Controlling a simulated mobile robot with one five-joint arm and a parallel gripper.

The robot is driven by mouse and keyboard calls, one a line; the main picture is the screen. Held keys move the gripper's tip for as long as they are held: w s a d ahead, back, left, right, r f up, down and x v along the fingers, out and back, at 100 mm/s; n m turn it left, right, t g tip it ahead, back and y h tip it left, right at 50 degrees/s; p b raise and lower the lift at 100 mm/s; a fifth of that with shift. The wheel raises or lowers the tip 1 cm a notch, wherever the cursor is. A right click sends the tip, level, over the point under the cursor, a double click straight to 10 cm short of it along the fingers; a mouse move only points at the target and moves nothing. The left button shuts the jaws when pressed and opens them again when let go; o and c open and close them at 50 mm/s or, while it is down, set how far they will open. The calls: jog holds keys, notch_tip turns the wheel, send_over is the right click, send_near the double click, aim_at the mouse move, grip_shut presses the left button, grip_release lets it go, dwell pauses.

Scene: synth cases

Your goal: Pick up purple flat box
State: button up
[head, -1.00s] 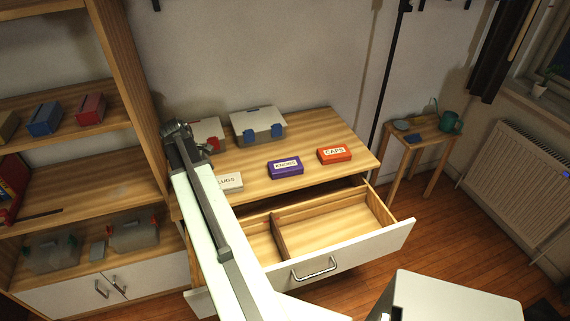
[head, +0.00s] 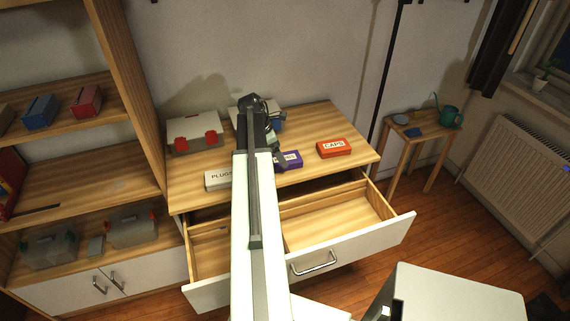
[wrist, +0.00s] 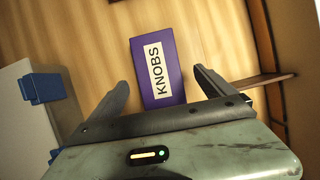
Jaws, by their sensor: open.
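The purple flat box (head: 291,159) lies on the wooden dresser top, partly hidden behind my arm in the head view. In the wrist view the purple flat box (wrist: 158,72) shows a white label reading KNOBS. My gripper (wrist: 163,82) is open, with one dark finger to each side of the box's near end in that view. The fingers look apart from the box; I cannot tell the height between them. In the head view my gripper (head: 277,140) is over the dresser top beside the box, its fingers hard to make out.
An orange CAPS box (head: 333,148) lies to the right and a white PLUGS box (head: 217,180) to the left. The dresser's drawer (head: 340,215) is pulled open in front.

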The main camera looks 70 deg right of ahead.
jog(key=b+x, duration=0.1)
jog(key=x, duration=0.1)
jog(key=b+x, duration=0.2)
jog(key=shift+w+d+f, duration=0.1)
jog(key=shift+d+f, duration=0.05)
jog(key=shift+f, duration=0.2)
jog(key=shift+r, duration=0.15)
jog(key=c, duration=1.6)
jog(key=shift+r, duration=0.15)
notch_tip(320, 180, up, 3)
jog(key=p, duration=0.3)
jog(key=shift+r, duration=0.15)
jog(key=shift+a+r+p, duration=0.25)
jog(key=shift+r+p, duration=0.05)
jog(key=shift+p, duration=0.2)
jog(key=a, duration=1)
jog(key=a+p, duration=0.1)
jog(key=a, duration=0.4)
jog(key=shift+a+r, duration=0.3)
jog(key=shift+r, duration=0.1)
